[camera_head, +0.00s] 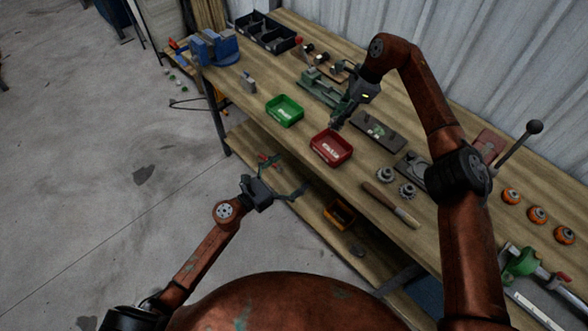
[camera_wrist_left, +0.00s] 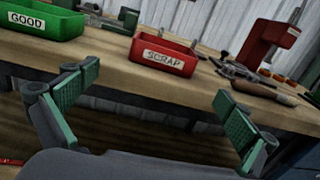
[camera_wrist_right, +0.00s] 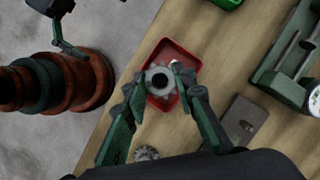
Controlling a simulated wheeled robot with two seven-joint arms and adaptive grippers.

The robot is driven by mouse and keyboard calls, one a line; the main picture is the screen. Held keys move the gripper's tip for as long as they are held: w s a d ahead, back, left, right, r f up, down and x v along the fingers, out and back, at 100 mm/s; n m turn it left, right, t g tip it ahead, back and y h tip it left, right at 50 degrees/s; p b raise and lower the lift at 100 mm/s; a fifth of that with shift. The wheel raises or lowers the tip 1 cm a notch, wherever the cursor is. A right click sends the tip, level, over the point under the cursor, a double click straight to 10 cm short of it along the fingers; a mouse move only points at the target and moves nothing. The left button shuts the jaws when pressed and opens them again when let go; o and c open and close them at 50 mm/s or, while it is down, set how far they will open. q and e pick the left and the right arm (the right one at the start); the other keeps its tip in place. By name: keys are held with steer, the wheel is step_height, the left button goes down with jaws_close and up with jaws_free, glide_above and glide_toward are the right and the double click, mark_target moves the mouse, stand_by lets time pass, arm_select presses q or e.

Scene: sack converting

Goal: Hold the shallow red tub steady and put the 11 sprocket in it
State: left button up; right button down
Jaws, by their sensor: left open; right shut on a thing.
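The shallow red tub (camera_head: 342,141), labelled SCRAP, sits near the front edge of the bench; it also shows in the left wrist view (camera_wrist_left: 190,62) and right wrist view (camera_wrist_right: 180,55). My right gripper (camera_wrist_right: 158,84) is shut on a grey toothed sprocket (camera_wrist_right: 151,76), held over the tub in the right wrist view. No number on it is readable, and I cannot make it out in the head view. My left gripper (camera_head: 290,176) is open and empty in front of the bench edge, facing the tub but apart from it.
A green tub (camera_head: 285,110) labelled GOOD stands left of the red one. Two sprockets (camera_head: 385,174) (camera_head: 407,190) lie to the right, near a wooden-handled tool (camera_head: 390,205). A green machine (camera_head: 320,88) and a dark plate (camera_head: 377,131) stand behind. A lower shelf (camera_head: 315,205) runs beneath.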

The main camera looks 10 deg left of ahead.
mark_target(321, 151)
arm_select(q)
steer(key=shift+m, duration=0.4)
steer(key=x, duration=0.8)
steer(key=r+x, duration=0.1)
steer(key=x, duration=0.3)
steer(key=shift+s+d, duration=0.2)
steer(key=shift+d, duration=0.15)
steer(key=shift+c, duration=0.4)
steer(key=c, duration=0.9)
